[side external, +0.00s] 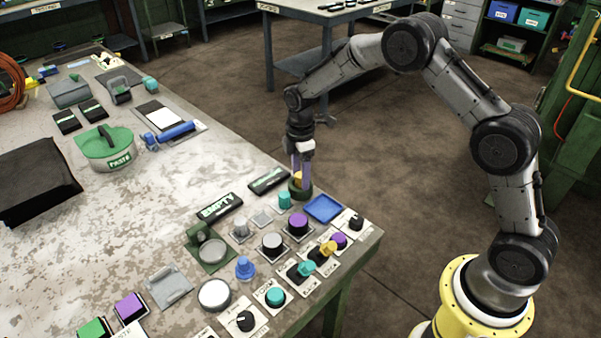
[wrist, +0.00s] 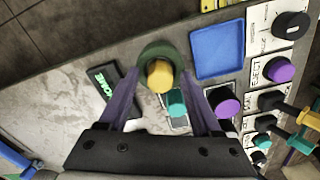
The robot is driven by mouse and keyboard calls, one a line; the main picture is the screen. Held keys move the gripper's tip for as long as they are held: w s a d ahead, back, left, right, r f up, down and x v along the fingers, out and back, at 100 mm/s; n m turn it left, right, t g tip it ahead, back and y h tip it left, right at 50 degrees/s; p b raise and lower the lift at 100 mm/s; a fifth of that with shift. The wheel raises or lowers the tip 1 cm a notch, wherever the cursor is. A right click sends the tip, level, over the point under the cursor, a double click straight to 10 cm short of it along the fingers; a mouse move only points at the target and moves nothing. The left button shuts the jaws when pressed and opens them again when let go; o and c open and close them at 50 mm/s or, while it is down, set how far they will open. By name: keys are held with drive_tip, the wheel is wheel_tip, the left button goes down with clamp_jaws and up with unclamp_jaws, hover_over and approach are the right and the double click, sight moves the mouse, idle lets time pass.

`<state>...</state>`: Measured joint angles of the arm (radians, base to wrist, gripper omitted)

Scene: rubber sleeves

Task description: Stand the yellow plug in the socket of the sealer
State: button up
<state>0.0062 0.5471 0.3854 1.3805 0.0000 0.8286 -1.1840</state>
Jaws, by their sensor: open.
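The yellow plug (side external: 298,177) is upright between my gripper's fingers, at a dark green round socket (side external: 300,193) on the far edge of the bench. In the wrist view the plug (wrist: 159,76) shows inside the outline of the green ring (wrist: 160,51), toward its near side. How deep it sits is hidden. My gripper (side external: 302,180) has purple fingers, one on each side of the plug. In the wrist view the fingers of my gripper (wrist: 162,80) stand wide apart, with gaps between them and the plug. No label names the sealer.
A blue tray (side external: 323,208) lies right of the socket, and a teal button (side external: 284,199) stands close at its front left. A black labelled block (side external: 269,180) lies to the left. Several knobs and buttons crowd the near corner. The bench edge is just behind the socket.

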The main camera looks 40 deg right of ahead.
drive_tip(key=s+r+m+t, duration=0.1)
drive_tip(key=s+r, duration=0.2)
drive_tip(key=r, duration=0.6)
drive_tip(key=s+r+m, duration=0.1)
drive_tip(key=s+r, duration=0.1)
drive_tip(key=r, duration=0.8)
drive_tip(key=s+r+m+t, duration=0.2)
drive_tip(key=s+r+m, duration=0.25)
drive_tip(key=s, duration=0.55)
drive_tip(key=s+f+m+t, duration=0.1)
drive_tip(key=s+m, duration=0.6)
drive_tip(key=s, duration=1.1)
drive_tip(key=shift+a+f+t, duration=0.15)
drive_tip(key=shift+t, duration=0.65)
